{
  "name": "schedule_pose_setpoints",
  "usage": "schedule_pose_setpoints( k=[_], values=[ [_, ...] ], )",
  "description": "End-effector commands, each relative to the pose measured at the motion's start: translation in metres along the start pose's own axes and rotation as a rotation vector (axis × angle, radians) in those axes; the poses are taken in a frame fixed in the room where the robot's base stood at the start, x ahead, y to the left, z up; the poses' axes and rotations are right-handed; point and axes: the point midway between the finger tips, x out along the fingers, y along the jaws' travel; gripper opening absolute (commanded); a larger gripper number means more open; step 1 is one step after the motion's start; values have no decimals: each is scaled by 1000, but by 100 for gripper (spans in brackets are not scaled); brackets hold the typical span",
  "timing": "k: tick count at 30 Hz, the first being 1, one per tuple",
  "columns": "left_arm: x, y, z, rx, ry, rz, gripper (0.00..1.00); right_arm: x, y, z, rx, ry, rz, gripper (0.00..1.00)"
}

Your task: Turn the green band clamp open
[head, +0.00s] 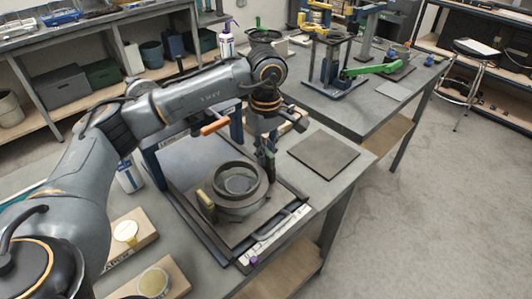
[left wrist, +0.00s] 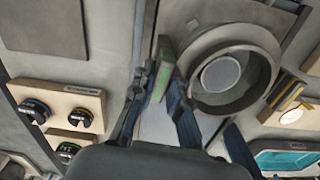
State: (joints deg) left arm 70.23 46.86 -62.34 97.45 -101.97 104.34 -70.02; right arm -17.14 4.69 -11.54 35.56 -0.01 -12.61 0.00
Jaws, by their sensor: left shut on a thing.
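The round grey housing (head: 238,186) sits on a dark plate on the near bench, and it also shows in the left wrist view (left wrist: 262,50). The green band clamp's lever (left wrist: 162,82) stands beside the housing's rim in the left wrist view. My left gripper (left wrist: 162,92) has its two fingers on either side of this lever and is shut on it. In the head view my left gripper (head: 267,160) reaches down at the housing's far right side and mostly hides the lever there. My right gripper is not in view.
A yellow lever (head: 207,206) is on the housing's near left side. An orange-handled bar (head: 214,127) is close behind my left arm. A flat dark mat (head: 323,155) lies to the right. Wooden blocks with round pieces (head: 126,231) lie at the near left.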

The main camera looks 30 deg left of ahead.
Motion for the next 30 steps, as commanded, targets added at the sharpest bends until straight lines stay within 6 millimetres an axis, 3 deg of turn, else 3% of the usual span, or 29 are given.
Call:
schedule_pose_setpoints(
  k=[3,14,15,16,26,30],
  values=[
    [2,1,0,-87,-1,3,0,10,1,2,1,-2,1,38],
    [-1,1,0,-134,-1,2,0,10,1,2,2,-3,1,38],
    [-1,1,0,-133,-1,2,21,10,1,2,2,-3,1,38],
    [-1,1,0,-133,-1,2,25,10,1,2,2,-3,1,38],
    [-2,1,0,-132,0,2,25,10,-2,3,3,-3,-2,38],
    [-17,2,0,-131,0,6,25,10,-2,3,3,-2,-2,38]
  ],
)
